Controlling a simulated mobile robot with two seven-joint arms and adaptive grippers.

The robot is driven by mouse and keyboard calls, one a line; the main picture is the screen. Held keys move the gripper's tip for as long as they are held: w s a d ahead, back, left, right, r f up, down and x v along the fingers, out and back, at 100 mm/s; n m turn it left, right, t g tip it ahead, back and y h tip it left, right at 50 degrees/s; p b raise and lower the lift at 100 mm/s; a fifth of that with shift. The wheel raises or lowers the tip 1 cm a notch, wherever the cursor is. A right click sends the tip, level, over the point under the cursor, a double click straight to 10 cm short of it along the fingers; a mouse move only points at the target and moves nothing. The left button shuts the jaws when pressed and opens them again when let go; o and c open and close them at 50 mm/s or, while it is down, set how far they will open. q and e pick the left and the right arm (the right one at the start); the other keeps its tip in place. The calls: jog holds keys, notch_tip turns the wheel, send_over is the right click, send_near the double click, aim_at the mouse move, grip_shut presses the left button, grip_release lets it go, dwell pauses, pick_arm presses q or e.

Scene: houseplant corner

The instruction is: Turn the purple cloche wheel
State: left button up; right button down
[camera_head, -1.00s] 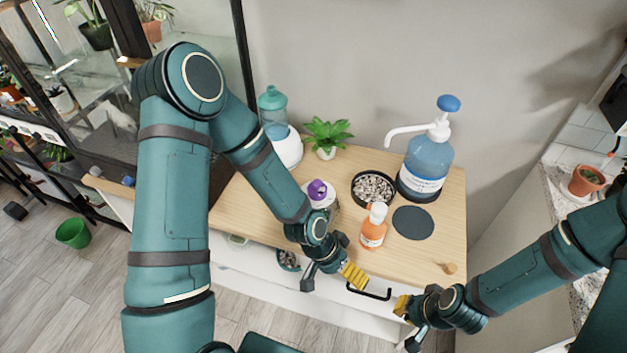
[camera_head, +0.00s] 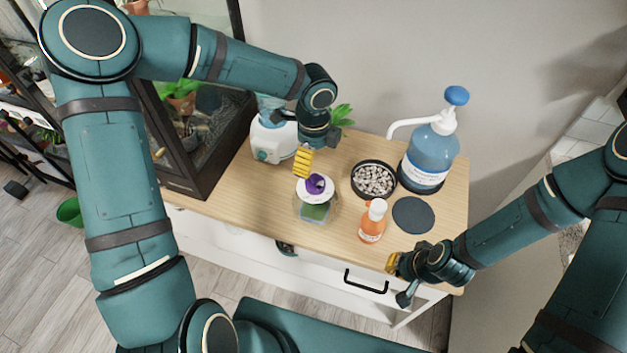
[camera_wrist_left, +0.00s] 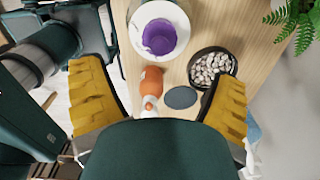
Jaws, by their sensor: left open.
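The purple cloche wheel (camera_head: 316,184) sits on the white lid of a clear cloche (camera_head: 314,212) with something green inside, standing on the wooden top. In the left wrist view the wheel (camera_wrist_left: 159,37) shows from above, beyond and between the two yellow fingers. My left gripper (camera_head: 304,163) is open and empty, just behind and above the wheel, apart from it as far as I can see. Its fingers are spread wide in the wrist view (camera_wrist_left: 158,105). My right gripper (camera_head: 398,280) looks open and empty, near the front right edge of the top.
An orange spray bottle (camera_head: 372,222) stands right of the cloche. Behind it are a dish of pebbles (camera_head: 373,167) and a blue pump bottle (camera_head: 428,155). A dark round mat (camera_head: 413,215) lies bare. A white humidifier (camera_head: 273,140) and a glass cabinet (camera_head: 200,140) stand left.

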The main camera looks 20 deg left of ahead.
aim_at(314, 175)
pick_arm(q)
notch_tip(314, 175, down, 10)
jog(key=shift+f+b, duration=0.15)
jog(key=shift+b, duration=0.45)
pick_arm(e)
jog(key=shift+f, duration=0.8)
pick_arm(q)
jog(key=c, duration=1.2)
